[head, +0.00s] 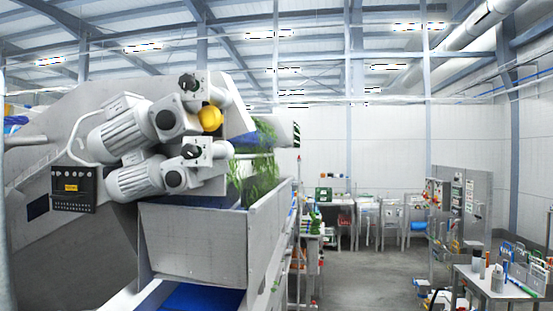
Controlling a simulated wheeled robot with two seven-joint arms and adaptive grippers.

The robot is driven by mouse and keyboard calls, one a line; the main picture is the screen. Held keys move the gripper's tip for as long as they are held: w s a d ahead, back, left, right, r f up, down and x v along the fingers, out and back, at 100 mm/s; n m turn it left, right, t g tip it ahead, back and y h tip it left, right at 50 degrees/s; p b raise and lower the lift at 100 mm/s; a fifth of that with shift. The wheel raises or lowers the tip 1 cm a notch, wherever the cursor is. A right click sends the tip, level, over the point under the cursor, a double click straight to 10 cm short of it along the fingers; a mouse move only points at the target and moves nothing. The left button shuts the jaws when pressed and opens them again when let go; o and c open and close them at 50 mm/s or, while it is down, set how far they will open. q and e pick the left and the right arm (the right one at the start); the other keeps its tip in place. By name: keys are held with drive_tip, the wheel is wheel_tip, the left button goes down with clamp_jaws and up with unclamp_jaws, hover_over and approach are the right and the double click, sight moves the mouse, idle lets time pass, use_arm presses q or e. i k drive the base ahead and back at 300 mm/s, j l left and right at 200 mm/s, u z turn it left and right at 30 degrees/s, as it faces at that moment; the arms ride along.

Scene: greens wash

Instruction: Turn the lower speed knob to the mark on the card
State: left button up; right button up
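A big grey machine fills the left of the head view. Two geared motors are stacked on its side, each with a small grey plate and a black knob. The lower knob (191,151) sits by the lower motor (134,178), at the left end of its plate. The upper knob (189,83) sits above it. Both are too small to read a setting. A card with a mark cannot be made out for certain. Neither of my grippers shows in the head view.
A yellow round part (210,118) juts out between the knobs. Leafy greens (261,160) hang at the machine's outlet above a grey metal chute (195,240). A black control panel (72,189) is at the left. The floor (370,275) is open at centre right, before a table (500,287).

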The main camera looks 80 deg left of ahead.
sight(189, 151)
drive_tip(key=k+j+u, duration=0.15)
drive_tip(key=u, duration=0.25)
drive_tip(key=k+j+u, duration=0.1)
drive_tip(key=j+u, duration=0.2)
drive_tip(key=u, duration=0.15)
